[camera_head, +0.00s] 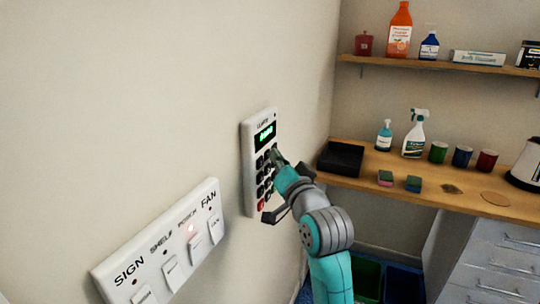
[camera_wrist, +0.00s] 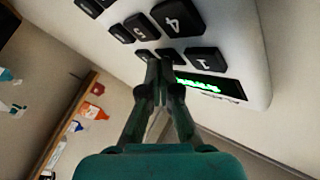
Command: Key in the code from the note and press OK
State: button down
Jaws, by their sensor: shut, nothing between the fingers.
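The white keypad (camera_head: 249,165) hangs on the wall with dark keys and a lit green display (camera_head: 265,136). In the wrist view the keypad (camera_wrist: 243,35) fills the top, with the 4 key (camera_wrist: 178,18) and 1 key (camera_wrist: 205,59) readable. Its display (camera_wrist: 210,87) shows green characters, too slanted to read. My gripper (camera_head: 273,155) is shut and empty, its fingertips at the upper keys just below the display. In the wrist view the fingertips (camera_wrist: 159,66) overlap the keys left of the 1; I cannot tell whether they touch. No note is visible.
A switch panel (camera_head: 160,250) labelled SIGN, SHELF and FAN is on the wall at lower left. A wooden counter (camera_head: 450,190) at right holds a black tray (camera_head: 341,158), a spray bottle (camera_head: 414,135), cups and sponges. A shelf (camera_head: 450,65) with bottles is above.

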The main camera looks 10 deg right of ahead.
jog(key=shift+d, duration=0.1)
jog(key=shift+s+d, duration=0.45)
jog(key=shift+d, duration=0.1)
dwell(0.3)
jog(key=shift+s+d, duration=0.75)
jog(key=shift+d, duration=0.3)
jog(key=shift+s+d, duration=0.75)
jog(key=shift+d, duration=0.25)
dwell(0.4)
